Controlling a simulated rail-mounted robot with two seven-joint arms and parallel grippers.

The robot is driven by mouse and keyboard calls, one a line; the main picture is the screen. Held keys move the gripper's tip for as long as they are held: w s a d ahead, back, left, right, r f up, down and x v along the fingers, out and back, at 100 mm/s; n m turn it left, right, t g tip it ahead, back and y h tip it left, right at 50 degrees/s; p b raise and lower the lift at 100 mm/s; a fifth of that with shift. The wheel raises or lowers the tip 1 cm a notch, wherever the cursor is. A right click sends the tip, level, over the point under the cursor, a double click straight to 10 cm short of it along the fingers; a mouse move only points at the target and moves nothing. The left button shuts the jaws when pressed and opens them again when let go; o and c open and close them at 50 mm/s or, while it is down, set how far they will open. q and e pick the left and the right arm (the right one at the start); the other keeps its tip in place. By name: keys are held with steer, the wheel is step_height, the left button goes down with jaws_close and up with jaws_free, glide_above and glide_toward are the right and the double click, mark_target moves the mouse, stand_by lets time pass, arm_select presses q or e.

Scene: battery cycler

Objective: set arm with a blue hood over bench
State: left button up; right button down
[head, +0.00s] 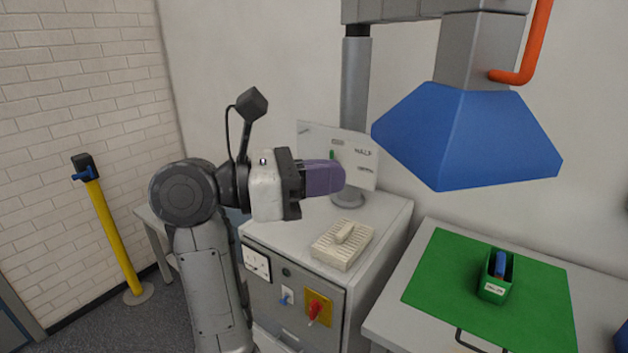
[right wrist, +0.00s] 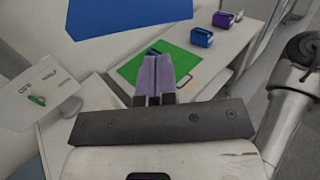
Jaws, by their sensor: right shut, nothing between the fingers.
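The blue hood (head: 465,140) hangs from a grey jointed arm (head: 430,10) with an orange handle (head: 535,45) on its right side. In the head view it is over the back edge of the bench (head: 385,305), above and behind the green mat (head: 445,270). The hood's blue underside also shows at the top of the right wrist view (right wrist: 125,14). My right gripper (head: 338,177) has purple fingers, shut and empty. It appears left of the hood and lower, in front of a white panel, apart from the hood and handle. My left gripper is out of view.
A green box (head: 494,282) with a blue item stands on the mat. A grey cabinet (head: 280,300) with a red switch and a cream vented block (head: 340,255) stands left of the bench. A yellow post (head: 113,235) stands far left. The right wrist view shows blue (right wrist: 202,38) and purple boxes (right wrist: 223,19).

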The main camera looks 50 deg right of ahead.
mark_target(416, 168)
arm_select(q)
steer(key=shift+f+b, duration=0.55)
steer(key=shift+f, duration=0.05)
arm_select(e)
steer(key=x, duration=1)
